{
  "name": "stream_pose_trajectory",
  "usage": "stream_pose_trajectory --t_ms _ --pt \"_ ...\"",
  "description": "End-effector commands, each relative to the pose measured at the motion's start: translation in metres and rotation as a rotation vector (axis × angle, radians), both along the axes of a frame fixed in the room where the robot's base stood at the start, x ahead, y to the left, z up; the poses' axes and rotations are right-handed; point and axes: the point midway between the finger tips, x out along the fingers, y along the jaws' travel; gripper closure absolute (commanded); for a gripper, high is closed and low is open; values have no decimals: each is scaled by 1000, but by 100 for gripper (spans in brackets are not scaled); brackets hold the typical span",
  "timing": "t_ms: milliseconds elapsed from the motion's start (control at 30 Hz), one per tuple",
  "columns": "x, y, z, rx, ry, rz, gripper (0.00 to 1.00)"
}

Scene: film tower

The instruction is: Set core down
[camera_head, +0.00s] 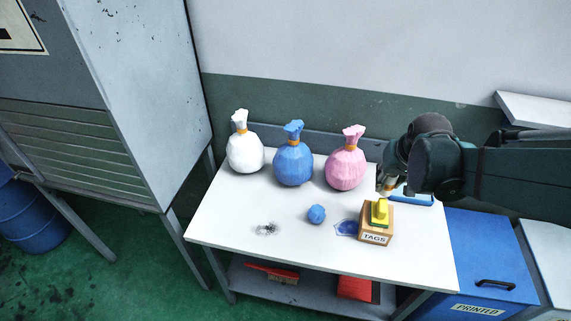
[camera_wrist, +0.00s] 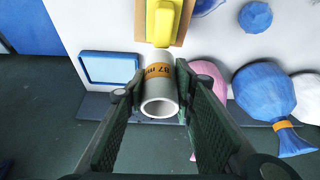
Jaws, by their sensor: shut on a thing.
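The core is a pale grey hollow tube (camera_wrist: 161,107) with an orange band that carries partly readable lettering. In the wrist view it sits between the two fingers of my gripper (camera_wrist: 158,88), which is shut on it. Its open end faces the camera. In the head view my gripper (camera_head: 387,181) is over the right part of the white table, just behind the TAGS box, and the core is mostly hidden there. I cannot tell whether the core touches the table.
The TAGS box (camera_head: 375,237) with a yellow block (camera_head: 380,213) stands close in front. A blue-rimmed tray (camera_wrist: 108,67) lies beside the gripper. White (camera_head: 245,153), blue (camera_head: 293,163) and pink (camera_head: 346,168) bags stand along the back. A blue lump (camera_head: 316,214) lies mid-table. The front left is mostly clear.

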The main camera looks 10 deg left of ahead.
Motion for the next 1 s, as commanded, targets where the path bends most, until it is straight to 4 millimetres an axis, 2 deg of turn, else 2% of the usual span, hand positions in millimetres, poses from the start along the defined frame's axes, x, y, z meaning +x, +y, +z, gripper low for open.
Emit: stream_pose_trajectory --t_ms 500,1000 --pt "7 108 0 0 0 164 86" --pt "-6 224 0 0 0 334 86"
